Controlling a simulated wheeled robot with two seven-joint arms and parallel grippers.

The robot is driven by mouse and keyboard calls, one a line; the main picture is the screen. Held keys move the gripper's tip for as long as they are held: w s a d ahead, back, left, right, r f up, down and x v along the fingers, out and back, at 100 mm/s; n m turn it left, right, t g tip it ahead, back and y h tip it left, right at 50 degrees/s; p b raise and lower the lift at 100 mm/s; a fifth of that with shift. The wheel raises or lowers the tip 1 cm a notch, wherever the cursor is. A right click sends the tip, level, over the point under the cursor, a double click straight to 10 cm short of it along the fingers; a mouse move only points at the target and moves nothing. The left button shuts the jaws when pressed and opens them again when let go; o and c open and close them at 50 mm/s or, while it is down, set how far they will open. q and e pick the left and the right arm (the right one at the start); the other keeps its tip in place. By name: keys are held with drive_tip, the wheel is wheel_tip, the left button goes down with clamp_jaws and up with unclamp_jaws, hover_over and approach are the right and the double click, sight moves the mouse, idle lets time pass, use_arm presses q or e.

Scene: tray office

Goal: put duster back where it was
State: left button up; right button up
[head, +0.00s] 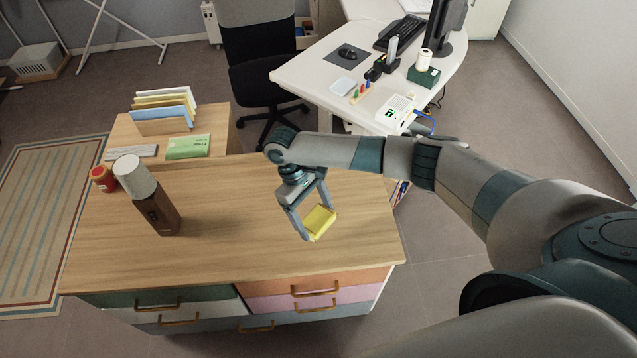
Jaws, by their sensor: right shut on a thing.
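My right gripper (305,222) is shut on a yellow block-like thing (319,222), which looks like the duster. It is held between the fingertips over the right part of the wooden desk top (240,235). I cannot tell whether the duster touches the desk or hangs just above it. My right arm reaches in from the right side of the picture. My left gripper is not in view.
A green book (188,147) and a file rack (165,112) lie behind. A white desk (310,75) holds office items. The desk's middle is clear.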

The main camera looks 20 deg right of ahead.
drive_tip(key=w+a+r+m+b, duration=0.1)
drive_tip(key=w+r+m+b, duration=0.1)
drive_tip(key=w+r+b, duration=0.3)
wheel_tip(320, 180, up, 15)
drive_tip(key=m+y+b, duration=0.2)
drive_tip(key=m+b, duration=0.2)
drive_tip(key=b, duration=0.4)
hover_over(317, 224)
drive_tip(key=shift+f+g, duration=0.15)
drive_tip(key=shift+g, duration=0.15)
